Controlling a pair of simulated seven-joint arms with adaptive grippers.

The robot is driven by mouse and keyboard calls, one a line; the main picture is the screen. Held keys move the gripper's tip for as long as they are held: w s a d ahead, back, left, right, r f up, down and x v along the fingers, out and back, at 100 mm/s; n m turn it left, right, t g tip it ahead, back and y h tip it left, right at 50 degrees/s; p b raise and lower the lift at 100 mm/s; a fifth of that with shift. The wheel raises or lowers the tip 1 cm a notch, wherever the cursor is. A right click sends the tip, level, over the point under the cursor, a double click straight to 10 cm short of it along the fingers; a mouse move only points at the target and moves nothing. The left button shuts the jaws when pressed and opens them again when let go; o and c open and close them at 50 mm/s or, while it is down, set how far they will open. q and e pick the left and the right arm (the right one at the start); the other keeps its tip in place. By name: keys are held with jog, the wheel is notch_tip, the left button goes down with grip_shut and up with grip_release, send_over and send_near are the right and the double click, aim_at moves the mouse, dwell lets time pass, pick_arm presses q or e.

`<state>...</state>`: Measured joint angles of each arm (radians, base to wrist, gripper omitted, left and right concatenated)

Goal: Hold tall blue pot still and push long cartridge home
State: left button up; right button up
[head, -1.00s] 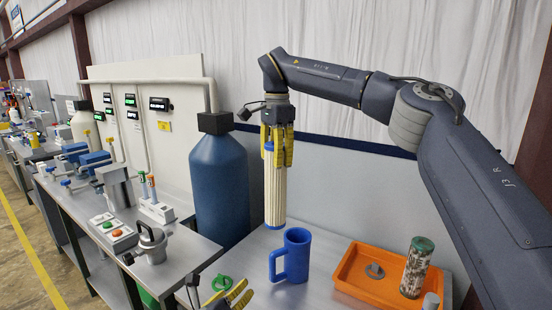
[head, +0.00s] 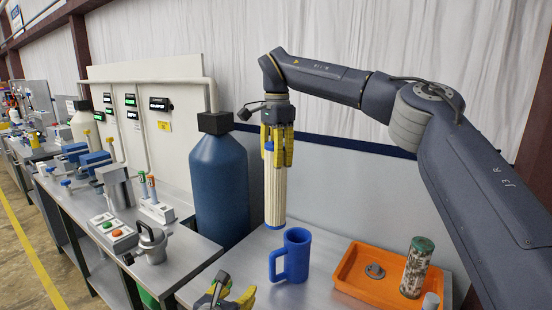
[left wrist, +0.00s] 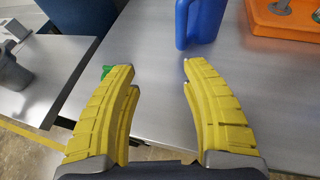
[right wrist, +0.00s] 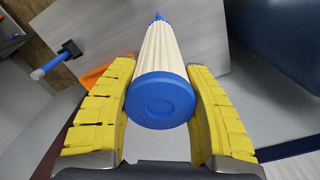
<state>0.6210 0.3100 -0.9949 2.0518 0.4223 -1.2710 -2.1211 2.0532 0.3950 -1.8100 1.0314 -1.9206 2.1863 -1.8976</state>
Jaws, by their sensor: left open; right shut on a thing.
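The tall blue pot (head: 297,252) is a jug with a handle on its left side, upright on the metal bench. In the left wrist view the pot (left wrist: 203,22) is at the top, beyond the fingertips. The long cartridge (head: 275,195) is white and pleated with blue end caps. My right gripper (head: 277,160) is shut on its upper end and holds it upright, above and slightly left of the pot. The cartridge (right wrist: 168,60) also shows between the fingers in the right wrist view. My left gripper (left wrist: 158,75) is open and empty, low over the bench, short of the pot.
An orange tray (head: 345,283) right of the pot holds a small grey part (head: 375,271) and a jar with a green lid (head: 418,262). A big dark blue bottle (head: 219,190) stands behind on the left. A green item (left wrist: 106,72) lies partly hidden by the left fingers.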

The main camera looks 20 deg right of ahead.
pick_arm(q)
jog(key=shift+x, duration=4.85)
jog(key=shift+d, duration=0.1)
jog(key=shift+c, duration=0.4)
grip_shut()
jog(key=c, duration=0.9)
grip_release()
jog(key=o, duration=1)
jog(key=shift+c, duration=0.6)
